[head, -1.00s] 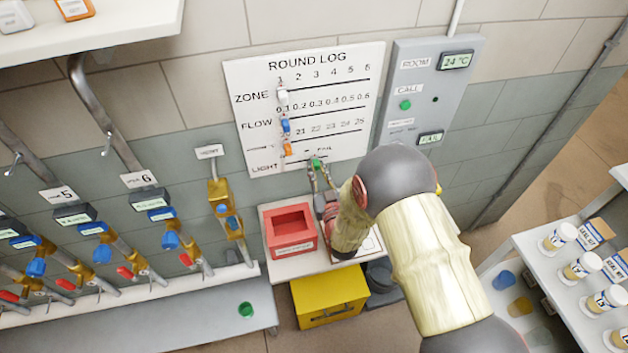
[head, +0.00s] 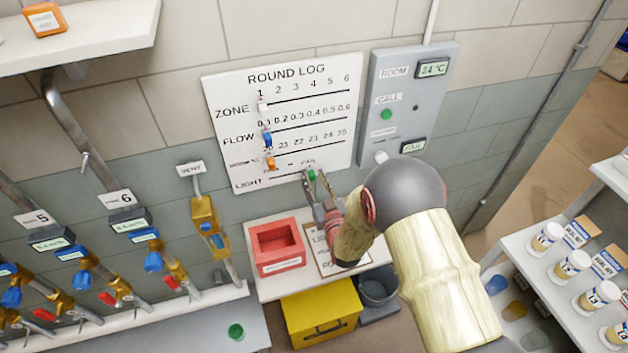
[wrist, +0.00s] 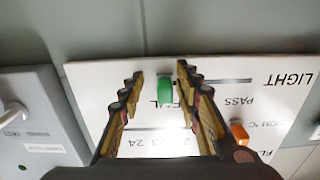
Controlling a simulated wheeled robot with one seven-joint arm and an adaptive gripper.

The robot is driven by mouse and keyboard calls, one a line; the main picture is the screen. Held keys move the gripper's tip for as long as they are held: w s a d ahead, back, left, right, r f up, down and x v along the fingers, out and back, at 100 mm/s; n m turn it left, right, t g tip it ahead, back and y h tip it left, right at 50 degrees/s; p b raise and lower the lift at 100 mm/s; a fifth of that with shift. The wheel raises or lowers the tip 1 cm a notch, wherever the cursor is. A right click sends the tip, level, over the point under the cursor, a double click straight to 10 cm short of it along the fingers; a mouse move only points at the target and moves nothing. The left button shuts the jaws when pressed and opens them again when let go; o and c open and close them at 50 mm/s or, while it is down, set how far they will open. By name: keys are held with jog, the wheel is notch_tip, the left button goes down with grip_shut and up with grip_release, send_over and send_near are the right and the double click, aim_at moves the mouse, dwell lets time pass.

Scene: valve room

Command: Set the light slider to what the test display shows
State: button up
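The green light slider (head: 311,174) sits on the bottom LIGHT row of the ROUND LOG board (head: 340,90), near the FAIL label at the right. In the wrist view, the slider (wrist: 164,88) stands between the fingers of my gripper (wrist: 158,85), with a gap on each side. The board appears upside down there, with FAIL beside the slider and PASS farther right. My gripper (head: 314,182) is open at the slider in the head view. The test display (head: 412,146), low on the grey panel, appears to read FAIL.
White (head: 262,105), blue (head: 266,138) and orange (head: 270,162) sliders sit on the rows above. The grey panel (head: 405,90) stands close to the board's right. A red bin (head: 278,248) and a yellow box (head: 322,308) lie below. Pipes with valves fill the left.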

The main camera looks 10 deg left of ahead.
jog(key=shift+s, duration=0.1)
jog(key=v, duration=1.1)
jog(key=shift+s+d, duration=0.25)
jog(key=shift+s, duration=0.1)
